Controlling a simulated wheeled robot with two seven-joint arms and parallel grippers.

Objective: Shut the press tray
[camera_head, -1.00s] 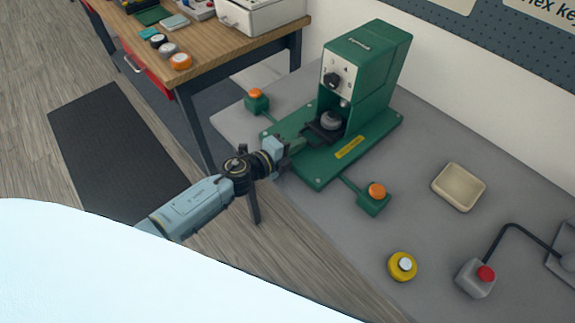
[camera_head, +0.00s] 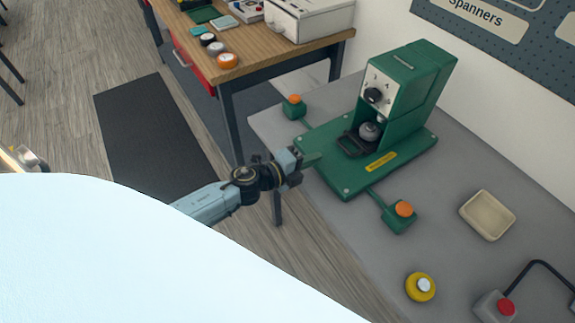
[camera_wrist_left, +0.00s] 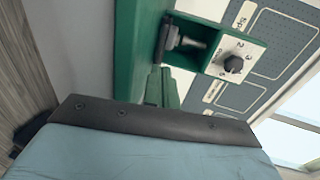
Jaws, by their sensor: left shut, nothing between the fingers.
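The green press (camera_head: 412,75) stands on the grey bench top. Its dark tray (camera_head: 346,141) sits low at the front of the press and sticks out toward my arm. A grey rounded piece (camera_head: 369,131) shows at the tray's inner end. The tray (camera_wrist_left: 163,40) and the press's dial (camera_wrist_left: 233,64) show in the left wrist view. My left gripper (camera_head: 314,159) is shut and empty over the front edge of the green base, a little short of the tray. Its closed fingers (camera_wrist_left: 161,86) point toward the press. My right gripper is not in view.
Orange-topped buttons (camera_head: 294,100) (camera_head: 404,209) flank the press. A wooden table (camera_head: 258,62) stands at the back left.

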